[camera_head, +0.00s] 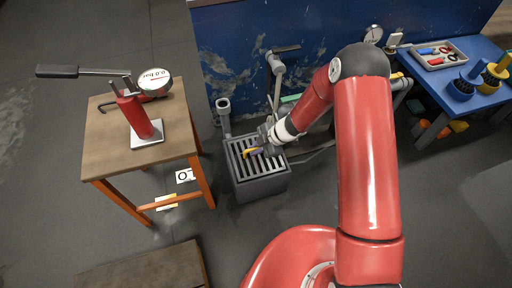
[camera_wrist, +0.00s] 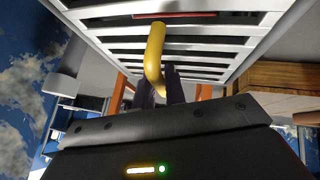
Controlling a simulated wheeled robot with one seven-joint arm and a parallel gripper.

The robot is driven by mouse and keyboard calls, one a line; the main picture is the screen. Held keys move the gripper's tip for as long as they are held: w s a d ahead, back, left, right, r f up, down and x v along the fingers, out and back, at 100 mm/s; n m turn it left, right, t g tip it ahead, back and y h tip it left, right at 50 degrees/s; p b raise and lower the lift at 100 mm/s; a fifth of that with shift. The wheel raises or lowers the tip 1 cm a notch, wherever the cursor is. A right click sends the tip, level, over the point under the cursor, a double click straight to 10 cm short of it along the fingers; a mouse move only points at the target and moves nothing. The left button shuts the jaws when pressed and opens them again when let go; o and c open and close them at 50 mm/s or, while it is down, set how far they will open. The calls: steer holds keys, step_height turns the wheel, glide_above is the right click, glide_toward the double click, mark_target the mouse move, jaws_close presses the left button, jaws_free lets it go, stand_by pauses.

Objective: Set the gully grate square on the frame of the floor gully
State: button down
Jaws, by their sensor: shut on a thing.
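The gully grate (camera_head: 272,166) is a grey slotted square with a yellow handle (camera_head: 249,152). In the head view it lies over the top of the grey box-shaped floor gully (camera_head: 263,190), roughly in line with it. Whether it rests on the frame or hangs just above it, I cannot tell. My gripper (camera_head: 262,149) is shut on the yellow handle. In the wrist view the pale slats of the grate (camera_wrist: 195,40) fill the top, and the handle (camera_wrist: 154,55) runs down to my dark fingertips (camera_wrist: 167,88). The gully frame is mostly hidden under the grate.
A wooden table (camera_head: 115,143) with orange legs carries a red hand pump (camera_head: 135,115) with a gauge, left of the gully. A grey pipe (camera_head: 224,108) and a blue wall (camera_head: 230,60) stand behind. A blue bench (camera_head: 455,97) is at the right. Open floor lies in front.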

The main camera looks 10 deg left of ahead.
steer(key=shift+f, duration=0.25)
stand_by(0.5)
steer(key=c, duration=1.4)
jaws_free()
steer(key=shift+o, duration=0.2)
steer(key=p+v, duration=0.1)
steer(key=v, duration=0.6)
steer(key=shift+d+r+p, duration=0.2)
steer(key=shift+r+p, duration=0.15)
steer(key=shift+w, duration=0.1)
